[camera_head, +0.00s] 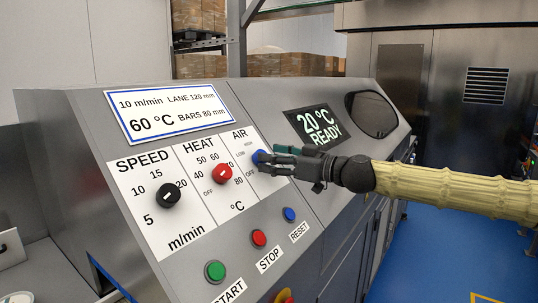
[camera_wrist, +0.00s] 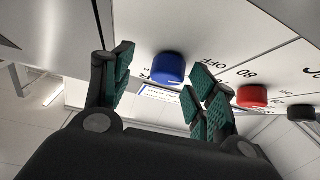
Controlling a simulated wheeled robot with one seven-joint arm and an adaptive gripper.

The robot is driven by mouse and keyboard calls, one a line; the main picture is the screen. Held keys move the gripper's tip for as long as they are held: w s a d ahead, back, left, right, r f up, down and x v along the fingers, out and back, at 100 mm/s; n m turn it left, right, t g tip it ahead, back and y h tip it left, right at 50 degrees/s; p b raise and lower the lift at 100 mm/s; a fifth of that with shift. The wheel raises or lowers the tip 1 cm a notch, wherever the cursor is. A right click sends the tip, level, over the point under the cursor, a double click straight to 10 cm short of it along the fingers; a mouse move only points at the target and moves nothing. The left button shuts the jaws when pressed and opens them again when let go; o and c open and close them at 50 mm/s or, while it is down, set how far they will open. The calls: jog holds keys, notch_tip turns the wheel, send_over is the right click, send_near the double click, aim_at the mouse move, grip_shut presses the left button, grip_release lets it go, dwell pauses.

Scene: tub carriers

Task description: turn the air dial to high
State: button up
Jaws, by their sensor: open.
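The blue air dial (camera_head: 258,156) sits on the white AIR panel at the right of the row of dials, with LOW and HIGH lettering above it. Its pointer mark is not readable, and my gripper hides part of its right side. My gripper (camera_head: 276,160) is open and reaches in from the right, its fingertips at the dial. In the wrist view the air dial (camera_wrist: 168,68) shows between the two green-padded fingers of my gripper (camera_wrist: 162,70), nearer the right one. I cannot tell whether either pad touches it.
The red heat dial (camera_head: 222,174) and black speed dial (camera_head: 168,195) are to the left. Below are blue reset (camera_head: 290,214), red stop (camera_head: 259,238) and green start (camera_head: 215,271) buttons. A display (camera_head: 314,125) reads 20 °C READY. Blue floor (camera_head: 430,255) is open at right.

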jog(key=shift+s+a+r, duration=0.55)
jog(key=shift+s+a, duration=0.05)
jog(key=shift+a, duration=0.05)
jog(key=shift+w+a+f, duration=0.1)
jog(key=shift+w+f, duration=0.3)
jog(key=shift+w, duration=0.3)
jog(key=shift+s+r, duration=0.15)
jog(key=shift+s, duration=0.1)
jog(key=shift+c, duration=1)
jog(key=shift+s+r, duration=0.1)
jog(key=shift+s, duration=0.05)
jog(key=c, duration=0.8)
